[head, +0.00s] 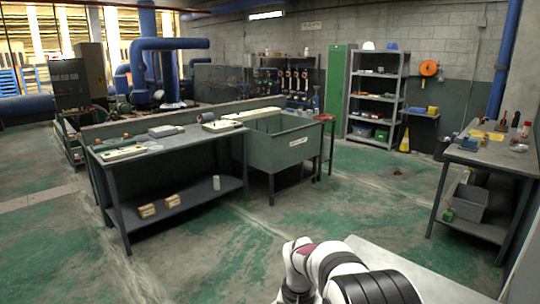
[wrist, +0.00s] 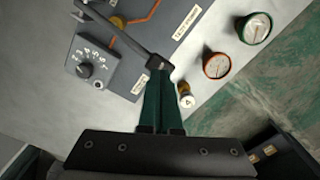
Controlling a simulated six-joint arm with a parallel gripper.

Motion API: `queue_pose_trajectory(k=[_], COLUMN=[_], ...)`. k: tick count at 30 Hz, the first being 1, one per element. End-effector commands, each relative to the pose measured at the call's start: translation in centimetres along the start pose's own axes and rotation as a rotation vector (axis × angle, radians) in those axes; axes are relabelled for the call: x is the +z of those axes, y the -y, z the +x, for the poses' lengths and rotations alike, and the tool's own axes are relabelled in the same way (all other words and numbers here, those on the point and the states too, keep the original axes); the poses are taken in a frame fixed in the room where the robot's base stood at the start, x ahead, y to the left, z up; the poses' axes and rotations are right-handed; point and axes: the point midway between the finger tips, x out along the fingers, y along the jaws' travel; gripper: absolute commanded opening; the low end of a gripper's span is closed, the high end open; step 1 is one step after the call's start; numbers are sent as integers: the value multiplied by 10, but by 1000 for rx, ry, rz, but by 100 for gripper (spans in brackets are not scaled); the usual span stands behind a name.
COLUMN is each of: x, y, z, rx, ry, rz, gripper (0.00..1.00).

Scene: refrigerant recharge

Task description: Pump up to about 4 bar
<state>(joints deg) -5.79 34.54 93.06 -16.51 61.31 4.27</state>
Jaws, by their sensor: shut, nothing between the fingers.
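In the wrist view my gripper (wrist: 160,80) is shut, with its green fingers together and nothing between them. The tips are over or against the dark block (wrist: 157,62) at the end of a long grey lever (wrist: 115,30); I cannot tell whether they touch. To the right are an orange-rimmed gauge (wrist: 217,65) and a green-rimmed gauge (wrist: 254,28). Their readings are too small to make out. A brass fitting (wrist: 185,95) sits just right of the fingers. In the head view my gripper and this panel are not visible.
The panel (wrist: 190,45) carries printed labels. The head view shows a workbench (head: 165,145), a basin (head: 285,150), a side bench (head: 480,155) and open green floor (head: 240,245).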

Motion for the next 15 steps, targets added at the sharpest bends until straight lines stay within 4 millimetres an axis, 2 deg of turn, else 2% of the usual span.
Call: queue_pose_trajectory(k=[11,15], x=[0,0], y=[0,0], z=[1,7], rx=[0,1], ry=[0,1], rz=[0,0], gripper=[0,0])
